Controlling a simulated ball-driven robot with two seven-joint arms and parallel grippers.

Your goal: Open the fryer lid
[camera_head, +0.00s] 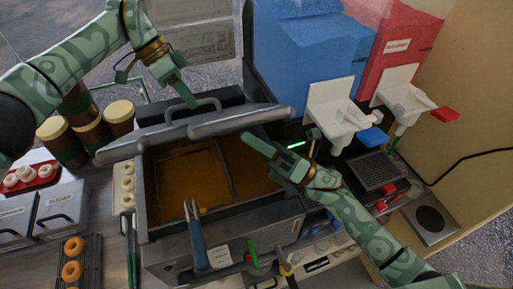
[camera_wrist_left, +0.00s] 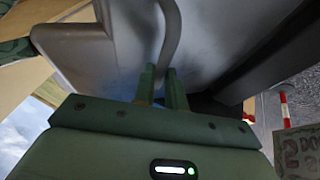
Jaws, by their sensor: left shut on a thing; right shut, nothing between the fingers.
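The grey metal fryer (camera_head: 160,240) stands in the middle of the head view. Its lid (camera_head: 240,121) is raised at the back, seen nearly edge-on, with amber oil (camera_head: 190,180) visible in front of it. A bar handle (camera_head: 206,102) sticks up from the lid. My left gripper (camera_head: 188,97) is shut on this handle. In the left wrist view the green fingers (camera_wrist_left: 161,85) close at the curved handle (camera_wrist_left: 172,35), against the grey lid (camera_wrist_left: 215,35). My right gripper (camera_head: 265,148) is shut and empty over the fryer's right part.
Brown jars (camera_head: 87,130) and trays of doughnuts (camera_head: 73,258) lie left of the fryer. Blue-handled tongs (camera_head: 196,240) rest at its front. A blue dispenser (camera_head: 318,60) and a red one (camera_head: 400,35) stand behind right, with white spouts toward the fryer.

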